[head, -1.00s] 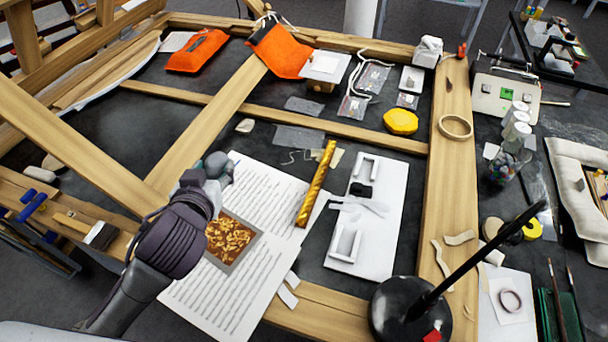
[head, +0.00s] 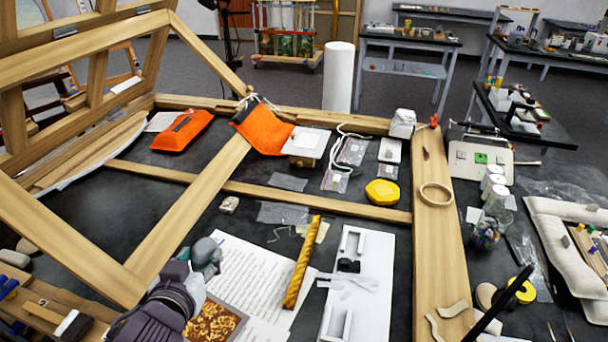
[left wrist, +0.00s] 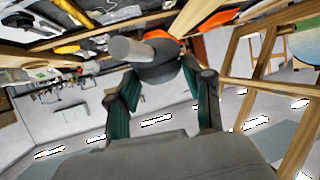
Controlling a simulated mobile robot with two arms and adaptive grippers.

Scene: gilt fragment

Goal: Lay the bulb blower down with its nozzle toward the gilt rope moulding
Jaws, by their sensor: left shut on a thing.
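The bulb blower (left wrist: 158,73) is a dark grey bulb with a paler grey nozzle. In the left wrist view it sits between the two teal-padded fingers of my left gripper (left wrist: 160,84), which is shut on it. Its nozzle points to the upper left of that view. In the head view my left gripper (head: 204,258) is at the upper left corner of the printed sheets, left of the moulding, and largely hides the blower. My right gripper is not in view.
The printed sheets (head: 248,270) lie under a framed gilt-flake sample (head: 212,323). A white board (head: 372,262) with white trays lies right of the moulding. Wooden frame bars (head: 195,203) cross the dark table. An orange pouch (head: 262,130) and a yellow lump (head: 382,192) lie farther back.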

